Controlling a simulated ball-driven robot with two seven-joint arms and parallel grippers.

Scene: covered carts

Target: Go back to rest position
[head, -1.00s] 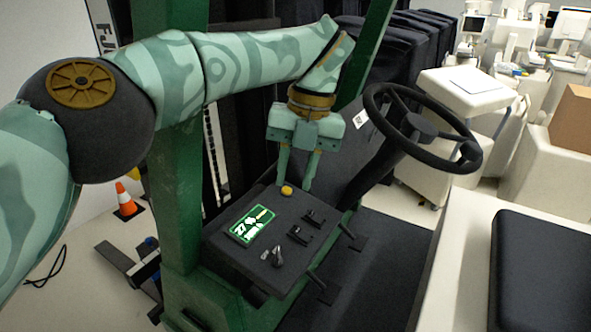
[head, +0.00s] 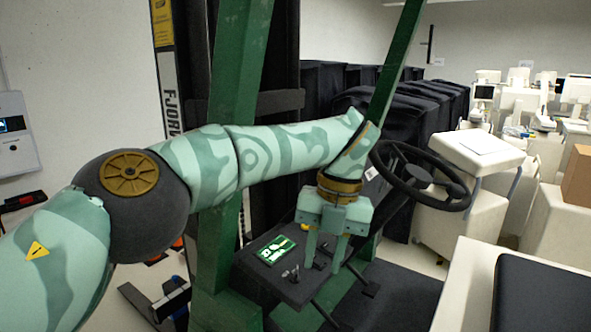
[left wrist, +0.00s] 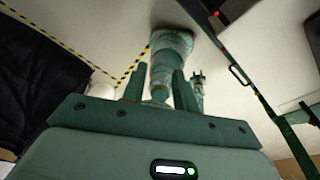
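My left gripper (head: 323,265) hangs fingers down in the head view, over or in front of the right part of the dark control console (head: 262,278). Its two fingers are apart with nothing visible between them. I cannot tell whether they touch the console. The gripper hides part of the console top. In the left wrist view the left gripper's fingers (left wrist: 158,92) also stand apart. My right gripper is out of the head view. A small green forked part in the left wrist view may be it, too small to judge.
A green post (head: 237,75) stands behind my left arm. A black steering wheel (head: 420,172) is just right of the gripper. Dark covered carts (head: 425,115) stand behind. A white surface with a black pad (head: 545,295) lies at lower right. A wall panel (head: 15,140) hangs at left.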

